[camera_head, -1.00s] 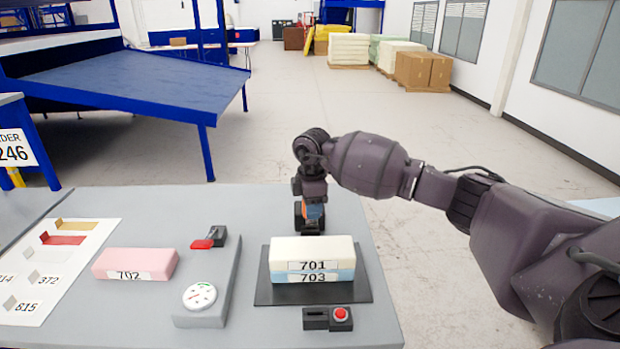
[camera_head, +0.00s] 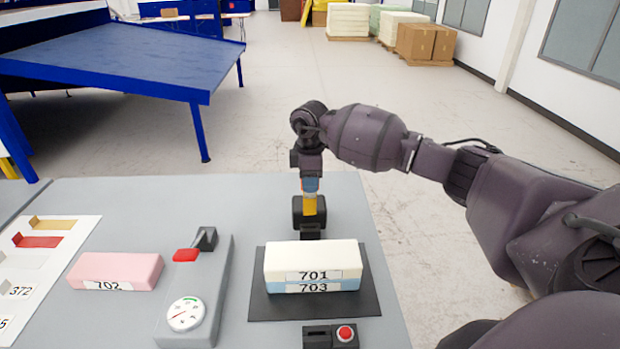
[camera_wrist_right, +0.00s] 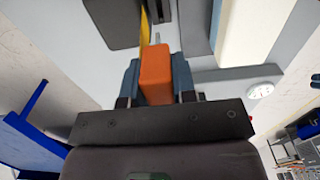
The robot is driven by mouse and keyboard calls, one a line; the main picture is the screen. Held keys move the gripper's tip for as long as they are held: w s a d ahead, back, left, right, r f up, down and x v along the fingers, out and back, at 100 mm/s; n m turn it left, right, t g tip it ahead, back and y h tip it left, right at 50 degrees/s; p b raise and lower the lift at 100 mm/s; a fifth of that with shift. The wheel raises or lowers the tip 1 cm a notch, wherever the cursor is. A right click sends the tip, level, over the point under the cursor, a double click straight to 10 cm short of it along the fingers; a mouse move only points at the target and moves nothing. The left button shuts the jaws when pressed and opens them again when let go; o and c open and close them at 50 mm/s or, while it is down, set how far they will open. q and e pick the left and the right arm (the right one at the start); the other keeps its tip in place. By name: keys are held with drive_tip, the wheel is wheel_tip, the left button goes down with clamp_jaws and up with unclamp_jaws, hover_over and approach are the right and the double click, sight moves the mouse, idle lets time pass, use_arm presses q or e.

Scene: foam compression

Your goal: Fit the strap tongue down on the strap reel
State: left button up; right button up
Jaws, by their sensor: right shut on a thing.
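The strap reel (camera_head: 297,213) is a small black housing behind the foam stack in the head view. My right gripper (camera_head: 310,186) is above the reel, pointing down with blue fingers. It is shut on the orange strap tongue (camera_wrist_right: 155,75), which sits between the fingers in the right wrist view. A yellow strap (camera_head: 310,206) runs from the tongue down to the reel, so the tongue is apart from the reel. The fingers mostly hide the tongue in the head view. My left gripper is not in view.
Cream foam 701 (camera_head: 312,257) lies on blue foam 703 (camera_head: 280,288) on a black plate (camera_head: 366,290), close in front of the reel. Pink foam 702 (camera_head: 116,269), a gauge box with a red lever (camera_head: 186,255) and a red button (camera_head: 345,333) share the grey table.

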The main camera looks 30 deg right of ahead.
drive_tip(key=shift+f+b, duration=0.4)
drive_tip(key=shift+f, duration=0.7)
drive_tip(key=shift+f+b, duration=0.85)
drive_tip(key=shift+f, duration=0.25)
drive_tip(key=b, duration=0.4)
hover_over(310, 218)
drive_tip(key=s+a, duration=0.1)
drive_tip(key=s, duration=0.1)
drive_tip(key=shift+a+f, duration=0.1)
drive_tip(key=shift+f, duration=2.3)
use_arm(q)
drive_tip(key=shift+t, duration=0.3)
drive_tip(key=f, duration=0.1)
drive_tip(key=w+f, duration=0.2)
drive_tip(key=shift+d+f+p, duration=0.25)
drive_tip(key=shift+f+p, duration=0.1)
use_arm(e)
drive_tip(key=shift+r, duration=0.2)
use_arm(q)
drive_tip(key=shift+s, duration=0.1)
use_arm(e)
drive_tip(key=shift+f, duration=0.25)
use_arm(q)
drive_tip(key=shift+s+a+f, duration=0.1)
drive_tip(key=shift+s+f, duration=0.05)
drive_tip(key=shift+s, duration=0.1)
use_arm(e)
drive_tip(key=shift+f, duration=0.1)
